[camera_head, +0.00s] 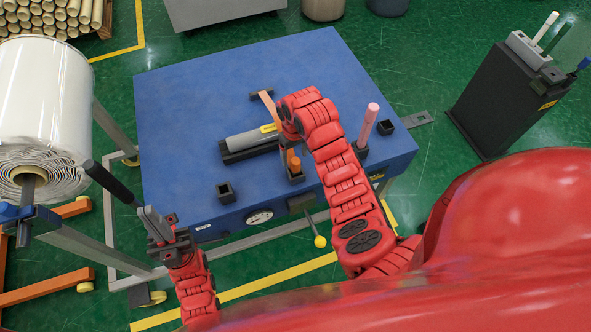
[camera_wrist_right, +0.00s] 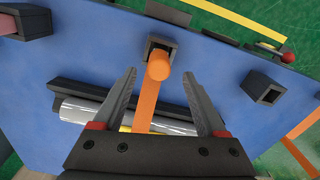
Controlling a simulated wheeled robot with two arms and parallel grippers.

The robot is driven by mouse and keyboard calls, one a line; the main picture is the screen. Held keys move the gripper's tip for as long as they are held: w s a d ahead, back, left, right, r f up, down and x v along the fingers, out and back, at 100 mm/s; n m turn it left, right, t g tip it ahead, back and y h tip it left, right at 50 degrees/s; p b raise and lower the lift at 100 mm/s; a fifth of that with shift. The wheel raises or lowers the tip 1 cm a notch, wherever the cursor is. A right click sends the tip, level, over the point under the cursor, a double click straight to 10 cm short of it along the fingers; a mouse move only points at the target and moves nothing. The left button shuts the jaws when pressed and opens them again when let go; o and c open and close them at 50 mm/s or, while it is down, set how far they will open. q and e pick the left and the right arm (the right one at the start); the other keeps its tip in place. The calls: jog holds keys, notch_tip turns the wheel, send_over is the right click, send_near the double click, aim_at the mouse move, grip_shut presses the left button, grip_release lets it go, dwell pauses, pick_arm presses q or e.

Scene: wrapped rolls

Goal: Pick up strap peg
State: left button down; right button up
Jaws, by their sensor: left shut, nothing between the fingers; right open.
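An orange peg (camera_head: 294,163) stands in a black square socket (camera_head: 297,177) near the front of the blue table. In the right wrist view the peg's round orange top (camera_wrist_right: 159,66) shows at its socket (camera_wrist_right: 160,46), with an orange strip (camera_wrist_right: 147,105) running down from it. My right gripper (camera_wrist_right: 159,74) is open, its two fingers apart on either side of the peg in that view, with nothing gripped. In the head view my right arm largely hides this gripper. My left gripper (camera_head: 160,222) is shut and empty at the table's front left.
A pink peg (camera_head: 368,122) stands in a socket to the right. Empty sockets (camera_head: 225,192) (camera_head: 385,127) sit either side. A grey cylinder (camera_head: 250,139) lies in a black holder behind the peg. A large wrapped roll (camera_head: 40,95) stands left of the table (camera_head: 180,110).

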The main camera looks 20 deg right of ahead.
aim_at(296, 161)
jog(key=f+p, duration=0.1)
jog(key=f, duration=0.1)
jog(key=f+p, duration=0.1)
jog(key=shift+s+d+f, duration=0.1)
jog(key=shift+s+f, duration=0.1)
jog(key=shift+f, duration=0.7)
grip_shut()
